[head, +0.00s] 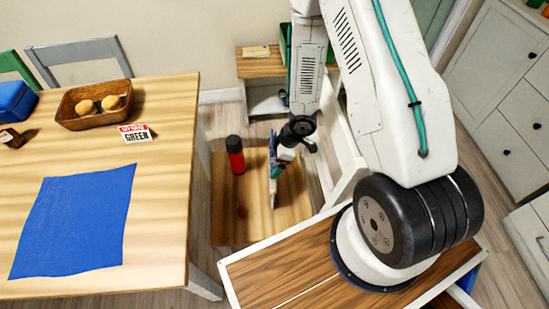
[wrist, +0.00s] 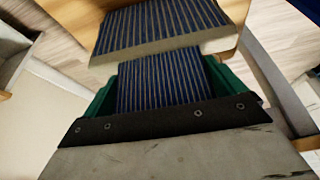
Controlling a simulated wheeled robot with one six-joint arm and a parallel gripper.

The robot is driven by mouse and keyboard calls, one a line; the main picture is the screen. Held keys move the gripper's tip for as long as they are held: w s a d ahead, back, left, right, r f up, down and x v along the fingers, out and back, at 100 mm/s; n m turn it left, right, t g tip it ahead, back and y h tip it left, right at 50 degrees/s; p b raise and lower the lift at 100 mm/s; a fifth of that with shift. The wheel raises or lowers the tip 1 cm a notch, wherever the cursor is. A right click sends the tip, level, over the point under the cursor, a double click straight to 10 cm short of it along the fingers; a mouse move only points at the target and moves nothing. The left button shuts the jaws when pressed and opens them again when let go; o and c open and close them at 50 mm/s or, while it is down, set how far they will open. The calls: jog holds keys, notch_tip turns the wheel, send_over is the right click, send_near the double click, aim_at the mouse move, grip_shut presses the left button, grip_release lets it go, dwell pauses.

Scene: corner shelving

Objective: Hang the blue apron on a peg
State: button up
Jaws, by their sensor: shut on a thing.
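My gripper (head: 276,172) is low over the wooden surface beside the table, in the middle of the head view. It is shut on a dark blue striped thing (wrist: 160,82), apparently cloth, which fills the space between the green finger sides in the wrist view. A wider striped part with a pale edge (wrist: 165,45) lies beyond it. In the head view only a thin, blue-grey upright edge (head: 272,152) shows at the gripper. I cannot tell for certain that this is the blue apron. A plain blue cloth (head: 75,220) lies flat on the table. No peg is recognisable.
A red flask (head: 235,155) with a black lid stands just left of my gripper, with a small red object (head: 242,211) nearby. The table (head: 165,190) bears a basket (head: 75,118) of rolls, a sign (head: 135,134) and a blue box (head: 14,100). Drawers (head: 500,90) stand right.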

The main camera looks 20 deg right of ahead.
jog(key=shift+f, duration=0.15)
jog(key=o, duration=1)
jog(key=shift+o, duration=0.2)
